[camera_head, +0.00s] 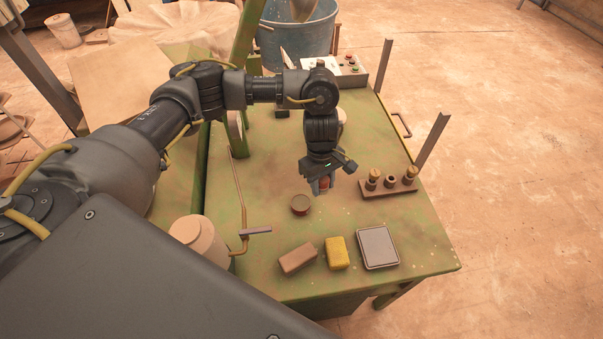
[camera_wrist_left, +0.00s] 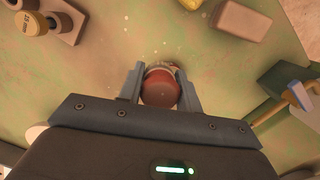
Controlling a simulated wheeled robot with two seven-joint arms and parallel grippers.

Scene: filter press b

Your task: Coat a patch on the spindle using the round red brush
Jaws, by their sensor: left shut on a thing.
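My left gripper (camera_head: 322,187) points down over the middle of the green table (camera_head: 270,160). Its fingers are shut on the round red brush (camera_head: 324,184), whose round red end (camera_wrist_left: 161,88) shows between the fingers in the left wrist view. The brush is held above the tabletop; its far end is hidden. A small round dark tin (camera_head: 300,204) stands just left of and nearer than the gripper. I cannot make out for certain which part is the spindle. My right gripper is not in view.
A rack (camera_head: 388,189) with knobbed pegs stands to the right. A tan block (camera_head: 298,258), a yellow block (camera_head: 336,253) and a grey pad (camera_head: 377,247) lie along the near edge. A pale container (camera_head: 200,236) is at left, a button box (camera_head: 350,72) at the back.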

